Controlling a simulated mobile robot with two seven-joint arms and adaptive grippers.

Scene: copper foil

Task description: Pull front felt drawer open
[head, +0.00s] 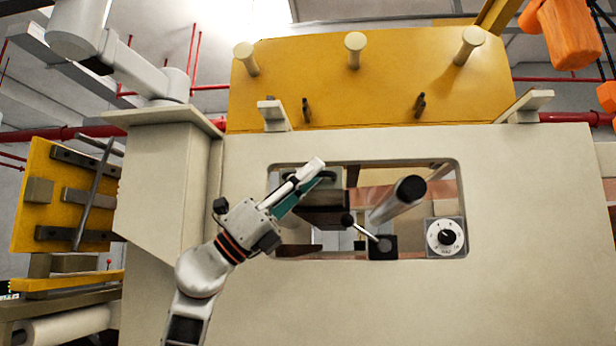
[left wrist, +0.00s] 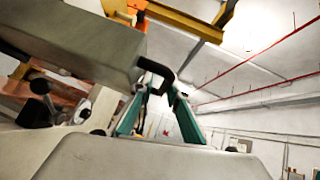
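The felt drawer, as far as I can tell, is the grey box (head: 328,183) in the window of the cream machine, partly hidden behind my left gripper. In the left wrist view a long grey box (left wrist: 75,42) comes in from the left, with a black bent handle (left wrist: 163,76) at its end. My left gripper (head: 312,172) is at the left part of the window, in front of the grey box. In the left wrist view its teal fingers (left wrist: 160,90) stand apart, one on each side of the handle. Firm contact is not visible. My right gripper is not in view.
The cream machine front (head: 530,200) surrounds the window. Right of the gripper are a lever on a black block (head: 382,247), a dark-tipped cylinder (head: 398,200) and a dial (head: 445,237). A yellow panel with pegs (head: 370,85) rises above. Open room shows right in the wrist view.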

